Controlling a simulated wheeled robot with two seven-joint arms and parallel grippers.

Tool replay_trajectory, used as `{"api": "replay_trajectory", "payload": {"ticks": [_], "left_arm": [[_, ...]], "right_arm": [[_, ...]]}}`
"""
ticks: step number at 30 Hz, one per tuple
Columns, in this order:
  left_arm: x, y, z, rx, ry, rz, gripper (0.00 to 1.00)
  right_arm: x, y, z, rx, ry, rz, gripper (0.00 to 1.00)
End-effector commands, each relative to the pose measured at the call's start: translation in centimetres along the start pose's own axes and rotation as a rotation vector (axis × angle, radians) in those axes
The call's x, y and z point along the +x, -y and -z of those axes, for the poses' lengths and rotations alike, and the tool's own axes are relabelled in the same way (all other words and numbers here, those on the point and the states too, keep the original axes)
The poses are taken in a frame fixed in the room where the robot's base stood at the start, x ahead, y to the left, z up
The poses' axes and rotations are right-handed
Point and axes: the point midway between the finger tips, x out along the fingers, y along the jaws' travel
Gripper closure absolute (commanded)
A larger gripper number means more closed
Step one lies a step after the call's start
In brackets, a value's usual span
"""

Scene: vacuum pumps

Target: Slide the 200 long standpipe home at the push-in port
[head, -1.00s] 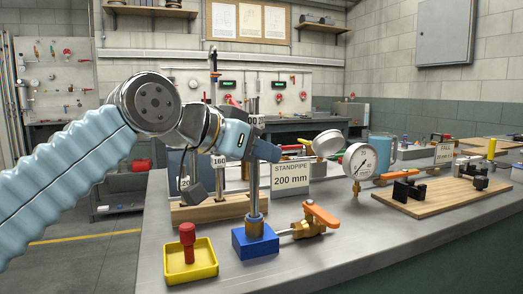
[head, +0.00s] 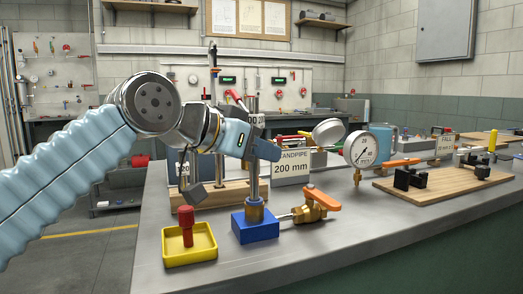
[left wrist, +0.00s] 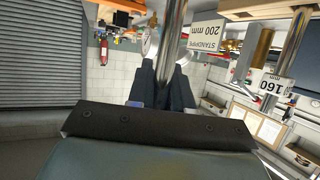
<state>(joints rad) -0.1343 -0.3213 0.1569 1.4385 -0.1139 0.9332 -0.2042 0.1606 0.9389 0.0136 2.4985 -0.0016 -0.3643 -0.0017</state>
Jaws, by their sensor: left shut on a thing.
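The grey metal standpipe (head: 254,185) stands upright at the brass push-in port (head: 254,209) on the blue block (head: 253,228). Its lower end meets or enters the brass collar; how deep it sits is hidden. My left gripper (head: 262,150) is shut on the pipe above the port. In the left wrist view the pipe (left wrist: 173,30) runs up from between the dark fingers (left wrist: 170,86). A sign reading "STANDPIPE 200 mm" (head: 291,168) stands just behind. My right gripper is in neither view.
A brass valve with an orange lever (head: 318,203) joins the block's right side. A yellow tray with a red peg (head: 190,254) stands front left. A wooden rack (head: 222,194) stands behind. A gauge (head: 360,150) and a wooden board (head: 445,188) lie to the right.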

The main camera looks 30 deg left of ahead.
Motion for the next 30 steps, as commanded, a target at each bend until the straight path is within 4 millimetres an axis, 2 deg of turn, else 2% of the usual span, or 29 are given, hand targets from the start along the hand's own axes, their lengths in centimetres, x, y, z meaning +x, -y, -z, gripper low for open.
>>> {"api": "replay_trajectory", "payload": {"ticks": [16, 17, 22, 30], "left_arm": [[0.19, 0.0, -0.48, 0.0, 0.0, 0.0, 1.0], [0.19, 0.0, -0.47, 0.0, 0.0, 0.0, 0.79], [0.18, 0.0, -0.43, 0.0, 0.0, 0.0, 0.53], [0.19, 0.0, -0.44, 0.0, 0.0, 0.0, 0.51]], "right_arm": [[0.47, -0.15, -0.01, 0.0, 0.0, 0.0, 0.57], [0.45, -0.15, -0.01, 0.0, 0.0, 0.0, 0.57], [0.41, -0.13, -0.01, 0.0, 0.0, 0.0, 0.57], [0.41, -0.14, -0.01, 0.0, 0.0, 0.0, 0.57]]}}
